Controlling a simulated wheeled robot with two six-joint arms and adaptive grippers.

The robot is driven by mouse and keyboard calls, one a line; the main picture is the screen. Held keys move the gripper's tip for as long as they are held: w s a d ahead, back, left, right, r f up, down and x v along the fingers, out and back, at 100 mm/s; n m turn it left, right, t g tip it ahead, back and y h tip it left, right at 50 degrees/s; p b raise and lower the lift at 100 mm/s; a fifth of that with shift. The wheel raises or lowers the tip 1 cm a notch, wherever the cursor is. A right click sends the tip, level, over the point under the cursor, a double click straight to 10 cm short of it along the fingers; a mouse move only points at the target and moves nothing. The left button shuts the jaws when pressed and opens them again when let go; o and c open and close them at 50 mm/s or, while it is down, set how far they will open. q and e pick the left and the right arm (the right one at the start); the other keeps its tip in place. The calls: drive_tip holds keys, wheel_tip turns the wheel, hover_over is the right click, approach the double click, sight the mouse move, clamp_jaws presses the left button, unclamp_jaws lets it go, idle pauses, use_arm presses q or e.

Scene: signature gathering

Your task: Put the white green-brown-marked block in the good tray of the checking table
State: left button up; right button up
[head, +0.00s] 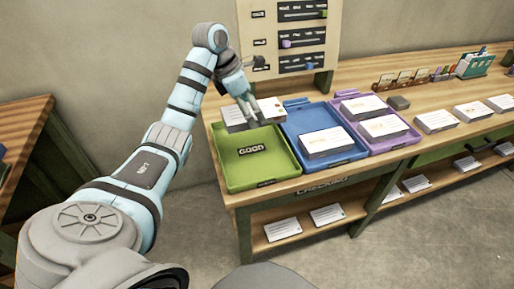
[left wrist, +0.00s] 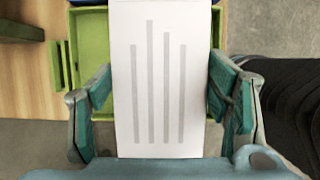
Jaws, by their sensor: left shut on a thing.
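My left gripper (head: 247,107) is shut on a white block (head: 234,119), held at the back part of the green good tray (head: 232,175). In the left wrist view the block (left wrist: 163,80) is long and white with several grey stripes on the face toward the camera. My gripper's teal fingers (left wrist: 163,100) stand on both sides of it. No green-brown marking shows on the visible faces. Green tray surface (left wrist: 92,40) shows beyond and beside the block. The good tray's visible floor is empty apart from its label. My right gripper is not in view.
A blue tray (head: 292,138) with a white block stands beside the green one, then a purple tray (head: 400,143) with white blocks. A panel with sliders (head: 290,30) rises behind. More white blocks lie on the table to the right and on the lower shelf (head: 300,245).

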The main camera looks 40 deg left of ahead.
sight(257, 156)
use_arm(q)
wheel_tip(257, 156, down, 15)
drive_tip(key=shift+d+f+b, duration=0.1)
drive_tip(key=shift+b, duration=0.65)
drive_tip(key=shift+w+f, duration=0.1)
drive_tip(key=shift+w, duration=0.05)
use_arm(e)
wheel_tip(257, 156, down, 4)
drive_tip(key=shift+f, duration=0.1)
use_arm(q)
drive_tip(key=shift+f, duration=0.1)
drive_tip(key=o, duration=1.4)
drive_tip(key=shift+c, duration=0.2)
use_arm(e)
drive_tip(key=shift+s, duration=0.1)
use_arm(q)
drive_tip(key=p+v, duration=0.2)
drive_tip(key=v, duration=1)
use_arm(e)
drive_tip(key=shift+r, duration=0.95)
